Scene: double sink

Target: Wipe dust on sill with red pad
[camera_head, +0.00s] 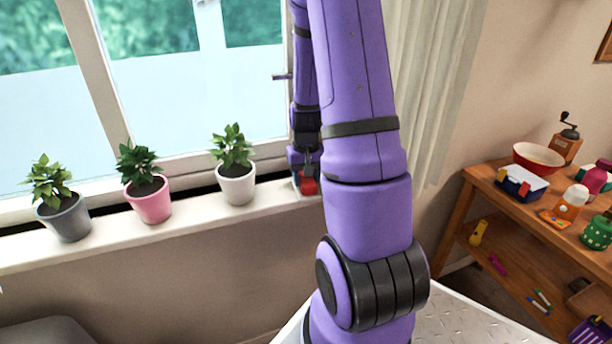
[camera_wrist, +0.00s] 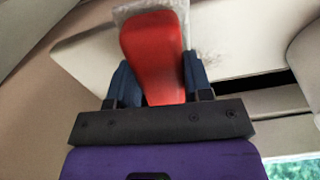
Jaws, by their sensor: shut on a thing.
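The red pad (camera_head: 307,187) is at the right end of the white sill (camera_head: 200,221), partly hidden by my arm. In the wrist view the pad (camera_wrist: 152,58) is a red block with a pale grey base at its far end. My gripper (camera_head: 304,168) is shut on it, with a dark blue finger on either side (camera_wrist: 158,78). The pad is over the sill (camera_wrist: 240,35); I cannot tell whether its base touches. A greyish smudge, apparently dust (camera_wrist: 212,66), shows on the sill beside the pad. No dust can be made out in the head view.
A grey pot (camera_head: 66,222), a pink pot (camera_head: 149,203) and a white pot (camera_head: 238,186) with plants stand on the sill to the left. The sill between the white pot and my gripper is clear. A curtain (camera_head: 425,70) hangs to the right, near a wooden shelf (camera_head: 530,202).

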